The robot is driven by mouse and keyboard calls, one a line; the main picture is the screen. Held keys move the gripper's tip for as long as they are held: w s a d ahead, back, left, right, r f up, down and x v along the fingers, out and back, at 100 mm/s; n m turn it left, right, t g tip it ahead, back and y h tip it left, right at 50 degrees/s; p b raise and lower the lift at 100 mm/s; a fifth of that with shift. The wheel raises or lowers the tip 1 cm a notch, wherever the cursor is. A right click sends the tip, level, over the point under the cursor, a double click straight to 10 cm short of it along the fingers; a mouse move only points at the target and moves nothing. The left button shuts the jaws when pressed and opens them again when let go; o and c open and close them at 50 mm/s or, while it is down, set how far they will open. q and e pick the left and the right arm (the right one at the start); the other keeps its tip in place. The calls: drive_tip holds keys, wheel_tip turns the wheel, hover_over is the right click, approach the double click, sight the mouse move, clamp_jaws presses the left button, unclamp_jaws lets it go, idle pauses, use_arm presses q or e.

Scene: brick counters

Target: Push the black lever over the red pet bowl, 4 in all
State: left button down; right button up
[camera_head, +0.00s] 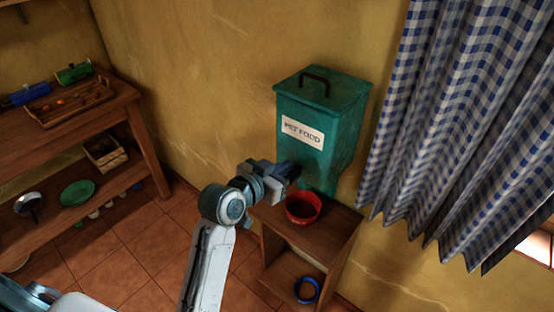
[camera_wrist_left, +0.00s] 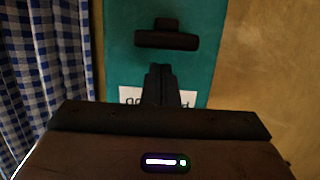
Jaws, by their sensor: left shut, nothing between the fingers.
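The teal pet food dispenser (camera_head: 340,132) stands against the wall with a "PET FOOD" label (camera_head: 302,132) on its front. The red pet bowl (camera_head: 303,208) sits below it on a small wooden stand. The black lever (camera_wrist_left: 167,40) shows on the teal front in the left wrist view, where the label appears upside down. In the head view my gripper largely covers the lever's area. My left gripper (camera_head: 290,172) is shut and empty, in front of the dispenser's lower front. In the wrist view its fingertips (camera_wrist_left: 160,70) point towards the lever, with a small visible gap in the picture.
A blue checked curtain (camera_head: 450,120) hangs close to the right of the dispenser. The wooden stand (camera_head: 335,235) has a blue ring-shaped item (camera_head: 306,290) on its lower shelf. A wooden shelf unit (camera_head: 70,150) with a tray and dishes stands at the left.

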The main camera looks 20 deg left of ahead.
use_arm(q)
drive_tip(key=shift+s+f, duration=0.1)
drive_tip(key=shift+f, duration=0.45)
wheel_tip(320, 180, down, 4)
drive_tip(key=shift+r+b, duration=0.15)
drive_tip(key=shift+b, duration=0.75)
